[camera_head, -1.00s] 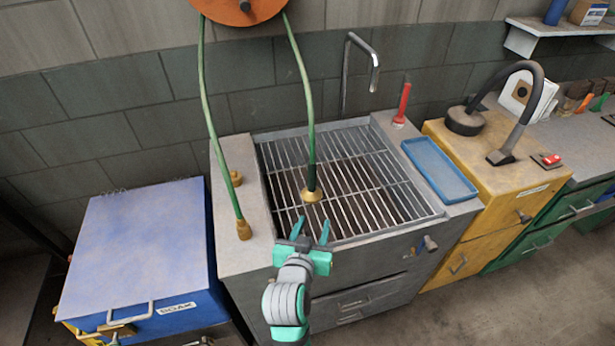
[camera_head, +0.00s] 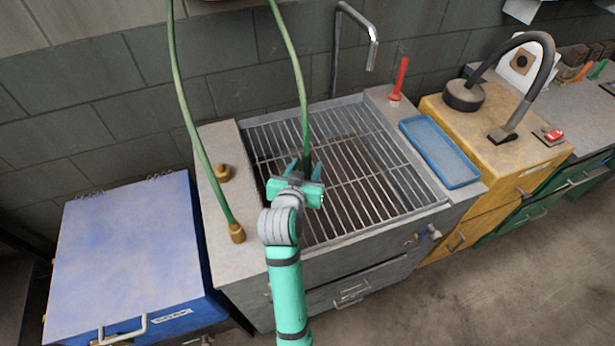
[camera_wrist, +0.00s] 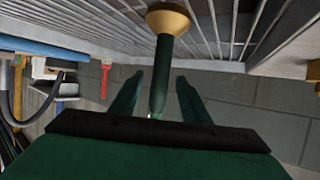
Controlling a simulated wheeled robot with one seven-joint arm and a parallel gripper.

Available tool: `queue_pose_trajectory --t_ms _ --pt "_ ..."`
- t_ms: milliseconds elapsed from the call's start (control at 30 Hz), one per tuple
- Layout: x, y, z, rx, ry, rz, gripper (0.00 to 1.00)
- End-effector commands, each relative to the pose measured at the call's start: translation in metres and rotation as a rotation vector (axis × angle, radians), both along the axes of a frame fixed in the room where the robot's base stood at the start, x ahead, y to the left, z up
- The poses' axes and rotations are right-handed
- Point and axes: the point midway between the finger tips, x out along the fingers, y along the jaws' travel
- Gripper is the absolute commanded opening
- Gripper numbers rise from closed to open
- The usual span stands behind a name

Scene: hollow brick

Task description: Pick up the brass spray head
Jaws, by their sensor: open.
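The brass spray head (camera_wrist: 168,19) shows in the wrist view as a flared brass cone on the end of a dark green hose grip (camera_wrist: 160,75). It hangs over the sink's metal grid (camera_head: 375,195). In the head view my gripper (camera_head: 304,170) is over the sink and hides the spray head; only the green hose (camera_head: 300,85) shows above it. In the wrist view my gripper (camera_wrist: 158,90) is open, with a finger on each side of the dark grip. The brass cone lies beyond the fingertips. I cannot tell whether either finger touches the grip.
A second brass fitting (camera_head: 237,232) ends the other hose on the sink's left ledge, near a small brass knob (camera_head: 222,173). A tall faucet (camera_head: 372,55) stands behind. A red brush (camera_head: 399,80) and blue tray (camera_head: 440,150) are on the right ledge.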

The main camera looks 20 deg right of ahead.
Motion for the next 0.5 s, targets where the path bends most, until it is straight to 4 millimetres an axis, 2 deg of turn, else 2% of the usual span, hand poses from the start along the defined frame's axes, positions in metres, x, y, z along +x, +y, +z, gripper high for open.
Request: queue_pose_trajectory --t_ms 500 --pt "0.042 -0.028 -0.019 0.001 -0.001 -0.008 0.43"
